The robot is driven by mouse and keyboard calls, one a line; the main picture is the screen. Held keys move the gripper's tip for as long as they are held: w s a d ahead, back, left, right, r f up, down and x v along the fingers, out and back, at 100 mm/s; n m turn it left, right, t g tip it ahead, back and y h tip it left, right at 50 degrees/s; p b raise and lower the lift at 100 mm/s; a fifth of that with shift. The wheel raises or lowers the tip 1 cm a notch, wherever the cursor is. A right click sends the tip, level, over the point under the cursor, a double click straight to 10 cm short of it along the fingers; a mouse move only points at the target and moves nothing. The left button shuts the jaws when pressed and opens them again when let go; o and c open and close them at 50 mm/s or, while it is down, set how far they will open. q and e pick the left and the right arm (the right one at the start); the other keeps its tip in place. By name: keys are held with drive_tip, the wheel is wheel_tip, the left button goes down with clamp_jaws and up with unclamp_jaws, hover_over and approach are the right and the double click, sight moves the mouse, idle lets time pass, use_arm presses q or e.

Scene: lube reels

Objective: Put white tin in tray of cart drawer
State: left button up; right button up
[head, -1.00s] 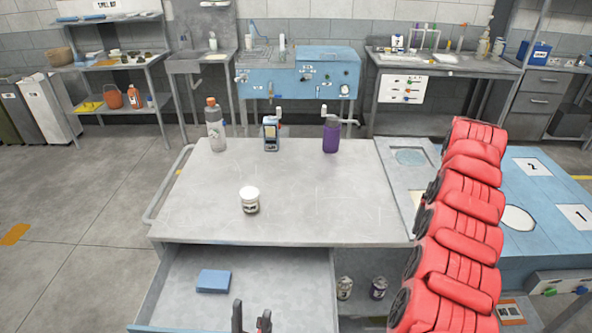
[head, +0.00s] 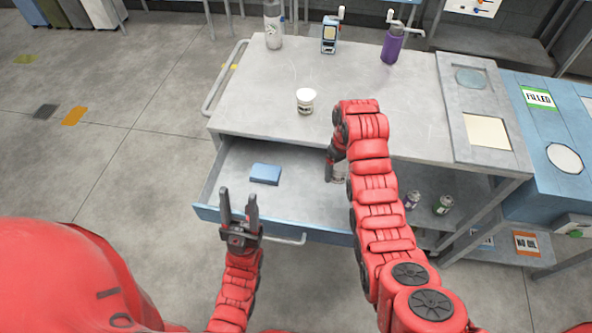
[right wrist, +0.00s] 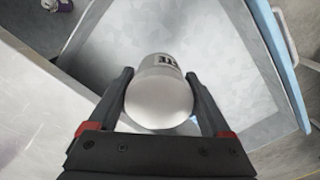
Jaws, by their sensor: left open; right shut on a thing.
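A whitish metallic tin (right wrist: 160,95) with dark lettering is between the fingers of my right gripper (right wrist: 160,74) in the right wrist view. In the head view my right gripper (head: 334,164) holds this tin (head: 338,174) over the right part of the open cart drawer (head: 222,206); whether it touches the drawer floor I cannot tell. My left gripper (head: 239,200) is open and empty in front of the drawer's front panel. The drawer also holds a flat blue block (head: 265,174) at its left.
A white-lidded jar (head: 305,101) stands on the cart top (head: 260,95). A grey bottle (head: 273,25), a small blue-white device (head: 329,36) and a purple bottle (head: 392,43) stand at its back. Two cans (head: 411,200) (head: 443,205) stand on the shelf right of the drawer.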

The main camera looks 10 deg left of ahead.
drive_tip(key=s+a+f, duration=0.1)
drive_tip(key=s+a, duration=0.1)
drive_tip(key=s, duration=0.1)
drive_tip(key=p, duration=0.2)
hover_over(326, 204)
wheel_tip(326, 204, down, 7)
drive_tip(key=shift+d+f, duration=0.1)
drive_tip(key=shift+f+p, duration=0.55)
drive_tip(key=shift+f, duration=0.5)
drive_tip(key=shift+s+f, duration=0.1)
drive_tip(key=shift+f, duration=0.7)
drive_tip(key=shift+f, duration=0.1)
drive_tip(key=o, duration=1.3)
